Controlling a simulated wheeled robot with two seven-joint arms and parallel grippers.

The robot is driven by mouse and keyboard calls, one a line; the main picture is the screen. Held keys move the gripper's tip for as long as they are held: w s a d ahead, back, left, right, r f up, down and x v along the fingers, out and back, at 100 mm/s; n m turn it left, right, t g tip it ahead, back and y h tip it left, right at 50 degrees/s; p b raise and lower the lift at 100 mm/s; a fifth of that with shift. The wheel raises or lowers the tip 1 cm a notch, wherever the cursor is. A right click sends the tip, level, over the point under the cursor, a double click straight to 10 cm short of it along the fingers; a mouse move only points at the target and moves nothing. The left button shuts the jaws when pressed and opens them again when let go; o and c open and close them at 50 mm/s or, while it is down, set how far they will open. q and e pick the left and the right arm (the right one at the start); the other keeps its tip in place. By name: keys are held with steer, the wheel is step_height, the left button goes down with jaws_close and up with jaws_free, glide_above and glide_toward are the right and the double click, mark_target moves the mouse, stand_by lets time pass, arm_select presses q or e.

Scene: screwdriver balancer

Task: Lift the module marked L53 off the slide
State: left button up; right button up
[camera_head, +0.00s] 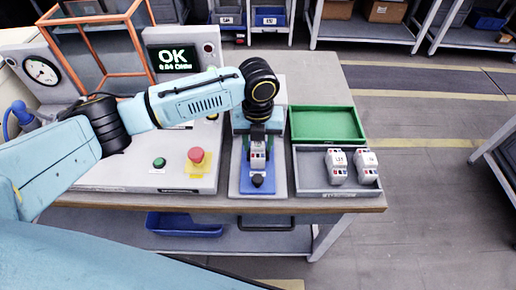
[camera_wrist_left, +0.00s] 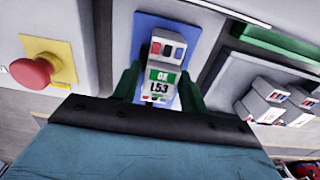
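The module marked L53 (camera_wrist_left: 161,86) is white with a green OK label and red and dark windows at its top. It also shows in the head view (camera_head: 258,158), over the blue slide plate (camera_head: 257,186); the wrist view shows that blue plate behind it (camera_wrist_left: 182,30). My left gripper (camera_wrist_left: 161,82) points down at the module, with one dark green finger on each side of it. Whether the fingers press on it, and whether it touches the slide, I cannot tell. My right gripper is out of view.
Right of the slide are an empty green tray (camera_head: 326,109) and a grey tray (camera_head: 312,184) with two modules (camera_head: 337,166) in it. Left are a red stop button (camera_head: 196,156), a green button (camera_head: 159,163) and a display reading OK (camera_head: 176,59).

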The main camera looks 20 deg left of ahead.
arm_select(q)
jaws_close()
steer(key=shift+r, duration=0.15)
step_height(320, 180, up, 10)
steer(key=shift+f+p, duration=0.1)
steer(key=shift+p, duration=0.6)
